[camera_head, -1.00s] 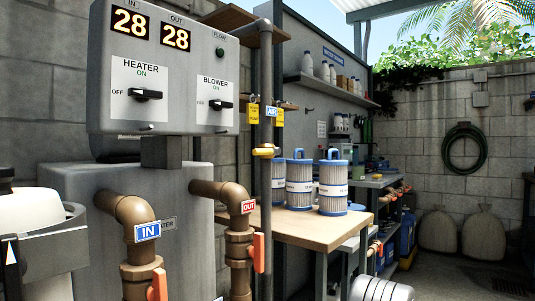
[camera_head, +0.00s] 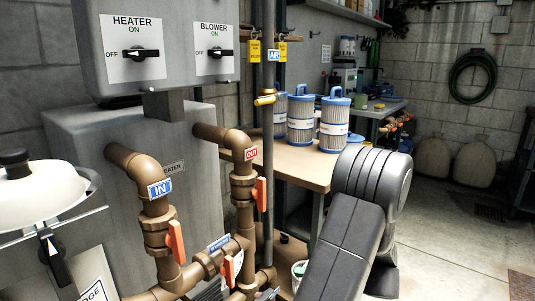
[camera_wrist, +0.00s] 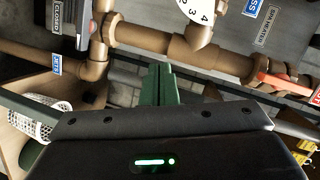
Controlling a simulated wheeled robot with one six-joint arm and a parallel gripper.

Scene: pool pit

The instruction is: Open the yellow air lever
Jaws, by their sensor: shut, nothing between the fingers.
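The yellow air lever (camera_head: 266,98) is on the thin grey vertical pipe just below the blue AIR label (camera_head: 274,55). It is small in the head view and appears to lie across the pipe. My gripper (camera_wrist: 158,68) shows only in the wrist view, with its dark green fingers together and nothing between them. Brown pipes lie beyond the fingertips. I cannot make out the yellow lever in the wrist view. In the head view my arm rises at the lower right, apart from the lever, and the gripper is out of sight.
Brown pipes with orange handles (camera_head: 260,192) stand close beside the grey pipe. The heater box (camera_head: 160,45) is left of it. A wooden table (camera_head: 300,168) with blue-and-white filter cartridges (camera_head: 334,125) is behind. Open floor (camera_head: 440,235) lies at the right.

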